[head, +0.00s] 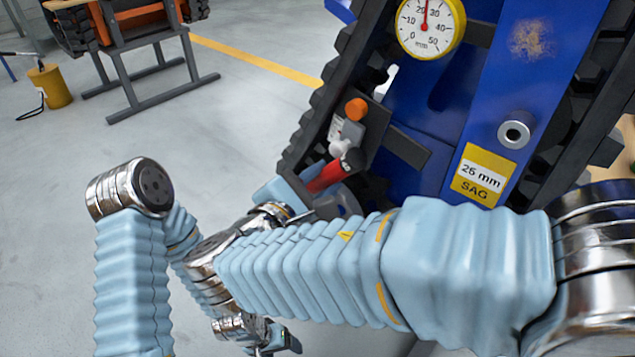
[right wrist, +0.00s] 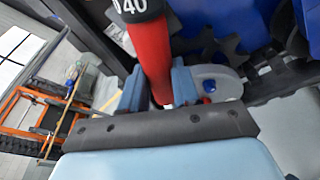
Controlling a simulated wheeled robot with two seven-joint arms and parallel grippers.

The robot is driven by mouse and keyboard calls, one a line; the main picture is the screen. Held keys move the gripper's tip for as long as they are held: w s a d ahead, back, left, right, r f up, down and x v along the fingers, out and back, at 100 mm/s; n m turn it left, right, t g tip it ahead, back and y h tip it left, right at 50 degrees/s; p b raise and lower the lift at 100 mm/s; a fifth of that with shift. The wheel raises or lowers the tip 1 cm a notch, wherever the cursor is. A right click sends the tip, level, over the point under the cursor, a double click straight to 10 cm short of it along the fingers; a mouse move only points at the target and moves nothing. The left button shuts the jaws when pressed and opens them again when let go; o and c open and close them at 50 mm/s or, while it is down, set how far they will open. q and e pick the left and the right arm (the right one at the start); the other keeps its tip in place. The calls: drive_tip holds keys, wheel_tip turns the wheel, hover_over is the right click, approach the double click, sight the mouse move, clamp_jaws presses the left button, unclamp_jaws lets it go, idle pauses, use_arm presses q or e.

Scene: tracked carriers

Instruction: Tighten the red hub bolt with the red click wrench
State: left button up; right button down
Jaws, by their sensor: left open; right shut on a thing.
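The red click wrench (head: 326,177) shows as a red handle with a dark collar beside the blue tracked carrier. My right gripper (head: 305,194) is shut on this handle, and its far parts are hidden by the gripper. In the right wrist view the red handle (right wrist: 152,58) stands between the two blue-grey fingers of my right gripper (right wrist: 158,88), with a dark collar marked "40" at its upper end. My left gripper (head: 268,340) is open and empty, low in the head view, partly cut off. I cannot make out the red hub bolt in either view.
The blue carrier frame (head: 420,100) with its black track (head: 312,120) fills the right. It bears a dial gauge (head: 428,25), a "26 mm SAG" label (head: 482,174) and an orange knob (head: 356,109). A yellow canister (head: 50,86) stands far left.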

drive_tip(key=shift+d+f, duration=0.1)
drive_tip(key=shift+f, duration=0.05)
idle(0.3)
drive_tip(key=shift+s+d+f+m+b, duration=0.2)
drive_tip(key=shift+f+m+b, duration=0.15)
drive_tip(key=shift+b, duration=0.55)
drive_tip(key=shift+s+d+f+m+b, duration=0.1)
drive_tip(key=shift+s+d+m+b, duration=0.15)
drive_tip(key=shift+b, duration=0.35)
drive_tip(key=shift+s+d+f+m+t+b, duration=0.3)
drive_tip(key=shift+f+m+b, duration=0.2)
drive_tip(key=shift+b, duration=0.9)
